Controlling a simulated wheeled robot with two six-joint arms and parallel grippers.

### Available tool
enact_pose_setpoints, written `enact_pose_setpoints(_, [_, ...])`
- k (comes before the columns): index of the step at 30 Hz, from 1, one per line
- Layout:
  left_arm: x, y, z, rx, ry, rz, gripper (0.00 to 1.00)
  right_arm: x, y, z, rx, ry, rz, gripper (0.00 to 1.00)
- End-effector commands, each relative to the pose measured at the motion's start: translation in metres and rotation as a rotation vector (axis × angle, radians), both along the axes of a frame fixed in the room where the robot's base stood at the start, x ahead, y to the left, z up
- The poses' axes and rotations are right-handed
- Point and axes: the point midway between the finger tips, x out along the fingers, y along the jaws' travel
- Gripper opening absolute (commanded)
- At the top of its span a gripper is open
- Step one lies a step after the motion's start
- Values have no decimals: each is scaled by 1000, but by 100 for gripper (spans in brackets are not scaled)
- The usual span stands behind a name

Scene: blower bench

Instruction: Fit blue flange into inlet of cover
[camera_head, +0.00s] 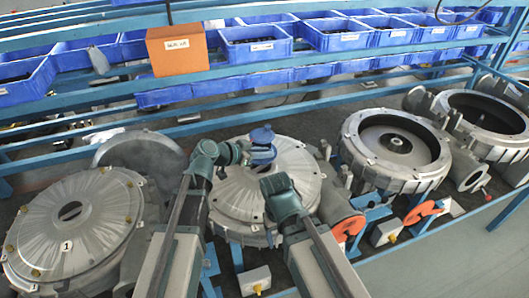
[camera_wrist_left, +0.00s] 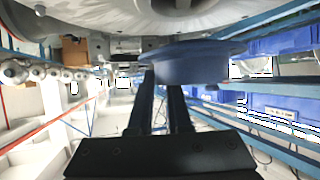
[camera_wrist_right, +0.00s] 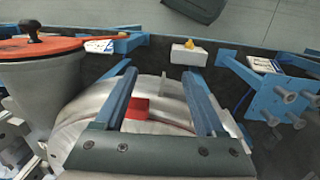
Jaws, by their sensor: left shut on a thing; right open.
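The blue flange (camera_head: 262,138) is held over the far part of the middle grey ribbed cover (camera_head: 228,195). My left gripper (camera_head: 246,152) is shut on it; in the left wrist view the fingers (camera_wrist_left: 167,85) meet the flange (camera_wrist_left: 197,64) at its side. In that view a grey round opening (camera_wrist_left: 180,8) shows at the top edge, with the flange just apart from it. In the head view the arm and flange hide the cover's inlet. My right gripper (camera_head: 277,184) is above the same cover's near side; its fingers (camera_wrist_right: 165,92) are open and empty in the right wrist view.
Another ribbed cover (camera_head: 100,215) marked 1 stands at left. Open housings (camera_head: 397,145) stand at right. Orange round parts (camera_head: 348,228) and a small white box (camera_head: 255,280) sit along the front. Blue bins (camera_head: 340,35) and an orange box (camera_head: 178,48) fill the rear shelves.

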Motion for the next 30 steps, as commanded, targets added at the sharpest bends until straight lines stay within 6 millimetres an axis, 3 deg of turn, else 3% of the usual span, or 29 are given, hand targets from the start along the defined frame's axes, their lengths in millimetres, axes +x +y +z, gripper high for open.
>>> enact_pose_setpoints(13, [0, 0, -39, -1, -1, 0, 0, 0, 0, -39, -1, -1, 11, 72])
enact_pose_setpoints(30, [0, 0, -42, -1, -1, 0, 0, 0, 0, -42, -1, -1, 12, 72])
